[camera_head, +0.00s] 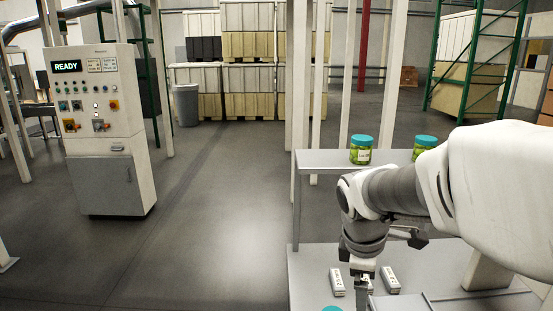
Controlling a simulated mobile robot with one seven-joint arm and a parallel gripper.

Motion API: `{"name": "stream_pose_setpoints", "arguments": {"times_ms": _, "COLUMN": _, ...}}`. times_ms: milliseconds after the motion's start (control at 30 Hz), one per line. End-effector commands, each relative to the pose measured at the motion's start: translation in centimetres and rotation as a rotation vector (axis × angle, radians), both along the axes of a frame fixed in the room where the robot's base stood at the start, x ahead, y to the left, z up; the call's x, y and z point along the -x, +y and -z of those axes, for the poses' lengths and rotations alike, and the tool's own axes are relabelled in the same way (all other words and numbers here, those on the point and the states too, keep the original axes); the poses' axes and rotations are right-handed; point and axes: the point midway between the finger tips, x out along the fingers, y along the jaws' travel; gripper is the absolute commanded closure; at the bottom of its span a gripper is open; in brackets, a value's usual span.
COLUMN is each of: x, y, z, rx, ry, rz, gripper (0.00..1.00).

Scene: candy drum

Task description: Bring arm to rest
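My arm enters from the right in the head view and bends down over the grey lower shelf (310,262). My gripper (362,290) points down at the lower edge of the view, between two small white items.
A teal-lidded jar of green candy (361,150) stands on the upper shelf (318,159); another jar (424,146) stands behind my arm. A teal lid (332,308) shows at the bottom edge. A control cabinet (103,125) reads READY at left. Open floor (215,225) lies between.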

Motion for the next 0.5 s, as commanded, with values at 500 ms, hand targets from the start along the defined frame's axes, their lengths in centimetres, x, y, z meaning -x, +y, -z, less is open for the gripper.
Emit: {"name": "stream_pose_setpoints", "arguments": {"times_ms": 500, "x": 9.6, "y": 0.4, "z": -6.5, "rx": -0.335, "ry": -0.353, "rz": 0.785, "gripper": 0.0}}
